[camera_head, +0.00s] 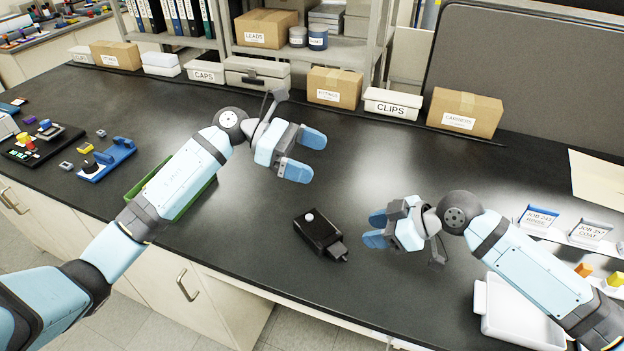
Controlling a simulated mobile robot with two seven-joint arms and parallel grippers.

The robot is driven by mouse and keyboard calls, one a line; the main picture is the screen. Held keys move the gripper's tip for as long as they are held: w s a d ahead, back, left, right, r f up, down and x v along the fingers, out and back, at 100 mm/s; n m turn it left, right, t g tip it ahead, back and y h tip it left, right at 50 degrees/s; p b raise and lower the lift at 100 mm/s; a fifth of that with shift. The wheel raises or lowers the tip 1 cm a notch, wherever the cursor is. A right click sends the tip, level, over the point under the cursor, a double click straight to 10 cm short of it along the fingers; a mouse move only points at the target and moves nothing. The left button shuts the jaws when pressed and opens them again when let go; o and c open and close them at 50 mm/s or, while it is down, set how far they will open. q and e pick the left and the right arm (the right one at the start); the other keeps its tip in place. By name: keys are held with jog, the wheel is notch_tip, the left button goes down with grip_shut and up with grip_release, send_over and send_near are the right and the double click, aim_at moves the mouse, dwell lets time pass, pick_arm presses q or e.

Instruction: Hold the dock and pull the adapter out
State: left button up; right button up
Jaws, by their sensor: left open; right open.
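The dock (316,232) is a small black box with a white round knob on top, lying on the dark bench between my grippers. The adapter (338,251) is a small dark plug at the dock's right front corner; it appears seated in the dock. My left gripper (306,153) is open and empty, behind and above the dock, with its blue fingers pointing right. My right gripper (374,228) is open and empty, a little to the right of the dock and adapter, with its fingers pointing left. Neither gripper touches the dock or the adapter.
Boxes labelled CLIPS (392,104) and CAPS (204,73) line the back. A green tray (190,190) lies partly behind my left arm. A white bin (510,317) stands at the front right. Tools and blue fixtures (107,160) sit at left. The bench around the dock is clear.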

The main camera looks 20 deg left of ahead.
aim_at(317, 226)
pick_arm(q)
jog(key=f+m+y, duration=0.2)
jog(key=f+y, duration=0.2)
jog(key=f, duration=0.2)
jog(key=d+f+m+g+y, duration=0.1)
jog(key=f+m+y, duration=0.2)
jog(key=f+y, duration=0.2)
jog(key=s+d+f+m+g+y, duration=0.1)
jog(key=f+y, duration=0.3)
jog(key=f, duration=0.5)
jog(key=shift+s+d+m+y, duration=0.1)
jog(key=shift+d+m+y, duration=0.2)
jog(key=shift+m, duration=0.5)
jog(key=shift+c, duration=0.2)
jog(key=c, duration=1.5)
pick_arm(e)
jog(key=shift+c, duration=0.4)
